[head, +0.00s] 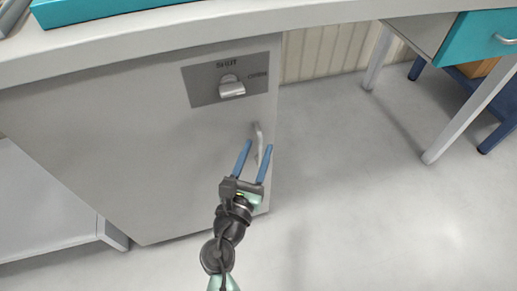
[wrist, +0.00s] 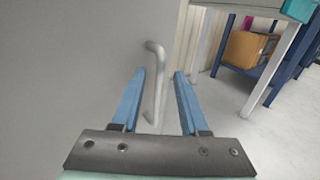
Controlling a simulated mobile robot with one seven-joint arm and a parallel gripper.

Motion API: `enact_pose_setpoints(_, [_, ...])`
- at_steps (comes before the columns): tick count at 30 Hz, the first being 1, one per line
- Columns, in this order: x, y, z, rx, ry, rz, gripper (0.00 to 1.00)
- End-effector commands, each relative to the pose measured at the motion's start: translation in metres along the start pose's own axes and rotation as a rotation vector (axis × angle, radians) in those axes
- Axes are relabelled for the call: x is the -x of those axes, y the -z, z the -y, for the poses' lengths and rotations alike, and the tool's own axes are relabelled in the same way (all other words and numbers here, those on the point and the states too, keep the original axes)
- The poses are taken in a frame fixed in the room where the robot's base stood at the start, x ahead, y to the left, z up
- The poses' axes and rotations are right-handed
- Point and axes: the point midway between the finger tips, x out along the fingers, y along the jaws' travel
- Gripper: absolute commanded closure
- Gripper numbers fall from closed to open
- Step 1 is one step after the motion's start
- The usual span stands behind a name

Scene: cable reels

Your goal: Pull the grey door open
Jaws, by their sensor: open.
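The grey door (head: 165,150) is the front of a cabinet under a worktop. It looks closed, flush with the cabinet. Its upright bar handle (head: 258,142) is near the door's right edge; it also shows in the wrist view (wrist: 155,82). A panel marked SHUT and OPEN (head: 205,88) with a grey knob (head: 231,87) is above the handle. My gripper (head: 257,148) is open with two blue fingers pointing at the door.
The worktop (head: 190,28) overhangs the cabinet. A grey unit (head: 45,205) stands at the left. At the right are a table leg (head: 455,110), a teal drawer (head: 490,35) and a cardboard box (wrist: 246,50) on a blue rack. The floor (head: 370,220) right of the cabinet is clear.

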Motion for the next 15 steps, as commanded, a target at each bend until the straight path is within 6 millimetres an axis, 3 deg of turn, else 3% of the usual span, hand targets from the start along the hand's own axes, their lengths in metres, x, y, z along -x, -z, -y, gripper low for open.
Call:
enact_pose_setpoints(5, [-0.0134, 0.0, 0.001, -0.001, 0.003, 0.0, 0.56])
enact_pose_setpoints(14, [-0.0149, -0.0004, 0.0007, -0.001, 0.001, 0.0, 0.56])
enact_pose_setpoints(15, [-0.0148, -0.0004, 0.0007, -0.001, 0.001, 0.0, 0.62])
